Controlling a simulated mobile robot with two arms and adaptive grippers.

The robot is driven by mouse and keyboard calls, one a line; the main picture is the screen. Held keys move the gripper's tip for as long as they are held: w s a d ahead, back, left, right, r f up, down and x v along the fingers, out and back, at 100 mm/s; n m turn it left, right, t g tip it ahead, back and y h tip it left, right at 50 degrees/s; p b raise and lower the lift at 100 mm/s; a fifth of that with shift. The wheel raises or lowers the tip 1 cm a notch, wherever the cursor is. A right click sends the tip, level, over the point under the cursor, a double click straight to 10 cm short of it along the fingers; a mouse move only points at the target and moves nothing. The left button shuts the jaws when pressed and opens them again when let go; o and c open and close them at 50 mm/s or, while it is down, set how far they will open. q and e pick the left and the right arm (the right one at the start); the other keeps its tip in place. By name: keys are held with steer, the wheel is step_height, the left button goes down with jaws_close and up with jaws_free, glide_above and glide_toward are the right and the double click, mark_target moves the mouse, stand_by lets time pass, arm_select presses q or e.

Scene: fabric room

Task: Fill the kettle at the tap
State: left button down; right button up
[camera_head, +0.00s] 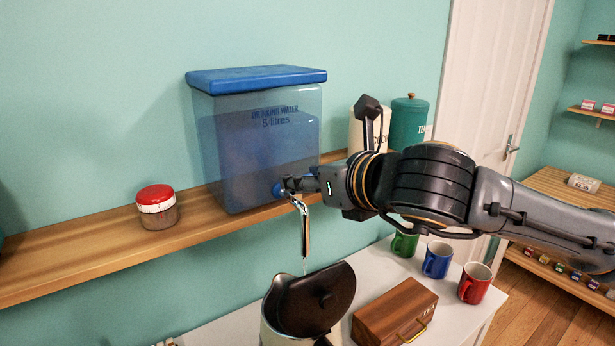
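The drinking water tank (255,140) is a clear blue box with a blue lid, standing on a wooden shelf. Its silver tap (305,228) points down at the front. My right gripper (291,185) is at the top of the tap; whether its fingers grip the tap is too small to tell. The kettle (275,328) stands below the spout on the white counter, partly cut off by the bottom edge. Its dark lid (316,301) appears tilted up, and the inside is hidden. A thin pale streak below the spout looks like water. My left gripper is out of view.
A red-lidded jar (157,207) stands on the shelf (95,250). A wooden tea box (394,312) sits right of the kettle. Green (404,246), blue (437,260) and red (474,283) mugs stand behind it. A teal canister (408,122) is behind my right arm.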

mark_target(339, 345)
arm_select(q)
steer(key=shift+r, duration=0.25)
arm_select(e)
steer(key=v, duration=1.2)
steer(key=shift+f, duration=0.1)
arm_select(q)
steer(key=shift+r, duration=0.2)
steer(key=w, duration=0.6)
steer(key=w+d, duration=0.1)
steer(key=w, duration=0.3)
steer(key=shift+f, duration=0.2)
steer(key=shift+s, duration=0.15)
arm_select(e)
steer(key=shift+w, duration=0.15)
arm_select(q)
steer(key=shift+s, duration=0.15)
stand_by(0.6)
